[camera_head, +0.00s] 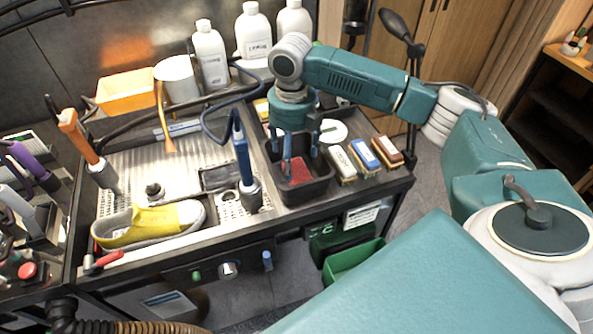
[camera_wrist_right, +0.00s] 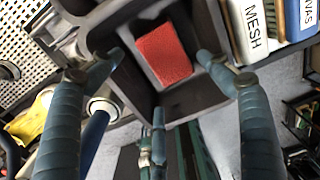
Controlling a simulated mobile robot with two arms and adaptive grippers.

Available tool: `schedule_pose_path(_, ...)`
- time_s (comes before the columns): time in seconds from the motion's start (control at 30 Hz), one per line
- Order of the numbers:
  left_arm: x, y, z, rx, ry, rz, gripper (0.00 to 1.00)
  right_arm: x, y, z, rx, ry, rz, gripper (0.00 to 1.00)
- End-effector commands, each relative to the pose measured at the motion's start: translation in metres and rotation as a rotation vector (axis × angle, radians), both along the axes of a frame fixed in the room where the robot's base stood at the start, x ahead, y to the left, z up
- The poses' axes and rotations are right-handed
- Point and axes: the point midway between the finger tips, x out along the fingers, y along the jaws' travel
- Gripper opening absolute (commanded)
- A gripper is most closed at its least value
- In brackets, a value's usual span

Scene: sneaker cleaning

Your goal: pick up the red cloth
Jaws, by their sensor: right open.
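The red cloth (camera_head: 301,174) lies in a small black bin (camera_head: 308,194) on the right part of the bench. In the right wrist view the cloth (camera_wrist_right: 163,54) is a red, rough-looking rectangle on the bin's floor, inside the dark walls. My right gripper (camera_head: 296,153) points down over the bin, its fingers hiding part of the cloth. In the right wrist view its blue fingers (camera_wrist_right: 160,70) are spread apart around the cloth with nothing between them. I cannot tell how far above the cloth the tips are. My left gripper is out of view.
Labelled brushes (camera_head: 363,155) lie right of the bin. A blue-handled tool (camera_head: 242,155) stands close on its left. A yellow sneaker (camera_head: 150,224) lies by the metal sink tray (camera_head: 120,170). White bottles (camera_head: 252,33) stand behind. A green bin (camera_head: 352,262) is below.

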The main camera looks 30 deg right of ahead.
Motion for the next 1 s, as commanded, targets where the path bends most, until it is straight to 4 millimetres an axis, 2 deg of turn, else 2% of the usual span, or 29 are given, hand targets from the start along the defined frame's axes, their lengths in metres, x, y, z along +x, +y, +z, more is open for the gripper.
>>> schedule_pose_path(0.1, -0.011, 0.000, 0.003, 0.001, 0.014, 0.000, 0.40, 0.000, 0.000, -0.007, 0.000, 0.001, 0.001, 0.78)
schedule_pose_path(0.2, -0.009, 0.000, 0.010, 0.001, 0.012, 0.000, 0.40, -0.001, 0.000, -0.017, 0.000, 0.003, 0.001, 0.78)
schedule_pose_path(0.33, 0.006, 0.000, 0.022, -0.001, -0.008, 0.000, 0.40, -0.001, -0.001, -0.037, 0.000, 0.004, 0.000, 0.78)
schedule_pose_path(0.5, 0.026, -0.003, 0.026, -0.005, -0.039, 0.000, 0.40, 0.000, -0.001, -0.056, 0.000, 0.000, 0.001, 0.78)
schedule_pose_path(0.73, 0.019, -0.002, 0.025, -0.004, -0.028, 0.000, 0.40, 0.000, -0.001, -0.058, 0.000, -0.001, 0.002, 0.78)
schedule_pose_path(0.77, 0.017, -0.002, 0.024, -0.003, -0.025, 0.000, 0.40, 0.000, -0.001, -0.058, 0.000, -0.001, 0.002, 0.74)
schedule_pose_path(0.9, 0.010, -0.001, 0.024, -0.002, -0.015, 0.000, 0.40, 0.000, -0.001, -0.058, 0.000, -0.001, 0.001, 0.46)
schedule_pose_path(0.93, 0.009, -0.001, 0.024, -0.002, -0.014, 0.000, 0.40, 0.000, -0.001, -0.058, 0.000, -0.001, 0.001, 0.42)
schedule_pose_path(1.0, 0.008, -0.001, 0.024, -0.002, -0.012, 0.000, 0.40, 0.000, -0.001, -0.058, 0.000, -0.001, 0.001, 0.42)
